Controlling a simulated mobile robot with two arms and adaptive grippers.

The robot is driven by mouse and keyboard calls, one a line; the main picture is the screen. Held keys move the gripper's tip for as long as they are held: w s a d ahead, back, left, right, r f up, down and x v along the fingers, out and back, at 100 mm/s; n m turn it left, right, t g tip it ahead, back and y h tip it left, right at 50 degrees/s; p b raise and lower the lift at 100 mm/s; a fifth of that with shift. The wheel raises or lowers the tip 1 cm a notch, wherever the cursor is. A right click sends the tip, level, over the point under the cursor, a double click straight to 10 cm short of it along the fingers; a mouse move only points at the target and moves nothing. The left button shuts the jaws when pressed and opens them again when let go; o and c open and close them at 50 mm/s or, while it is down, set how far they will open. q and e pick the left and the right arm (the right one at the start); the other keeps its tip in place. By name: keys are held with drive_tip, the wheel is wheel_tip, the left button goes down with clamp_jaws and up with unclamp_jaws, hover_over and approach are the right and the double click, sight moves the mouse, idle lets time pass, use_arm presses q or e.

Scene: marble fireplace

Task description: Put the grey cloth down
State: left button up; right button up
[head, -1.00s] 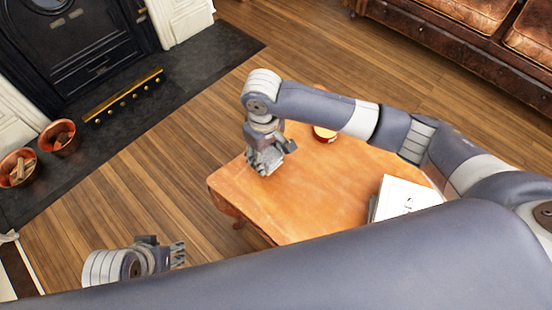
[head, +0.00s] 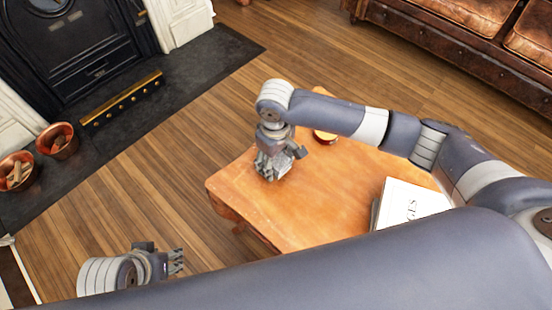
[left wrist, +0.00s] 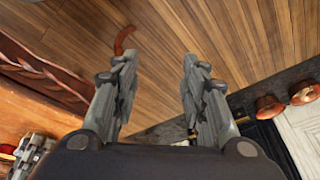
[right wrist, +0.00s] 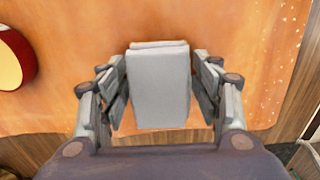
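The grey cloth (right wrist: 158,90) shows in the right wrist view as a pale, folded, block-like piece between the fingers of my right gripper (right wrist: 158,65). The fingertips lie close along both its sides, and the gripper looks shut on it.
On the table are a red-rimmed round thing (head: 325,136), partly behind my right arm, and white books (head: 408,203) at the right. The table's left half is mostly clear. Copper buckets (head: 57,141) stand by the fireplace; a leather sofa (head: 450,40) is at upper right.

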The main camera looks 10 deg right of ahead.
sight(276, 159)
idle(0.3)
drive_tip(key=shift+r, duration=0.2)
wheel_tip(276, 159, up, 6)
drive_tip(key=shift+r+p, duration=0.1)
drive_tip(key=shift+p, duration=1.05)
use_arm(q)
drive_tip(key=p+x, duration=0.1)
drive_tip(key=x, duration=0.5)
drive_tip(key=shift+f+g+p, duration=0.3)
drive_tip(key=shift+p, duration=0.1)
use_arm(e)
wheel_tip(276, 159, up, 6)
drive_tip(key=shift+f, duration=0.15)
use_arm(q)
drive_tip(key=shift+s+d, duration=0.15)
drive_tip(key=shift+s, duration=0.05)
use_arm(e)
drive_tip(key=shift+a, duration=0.1)
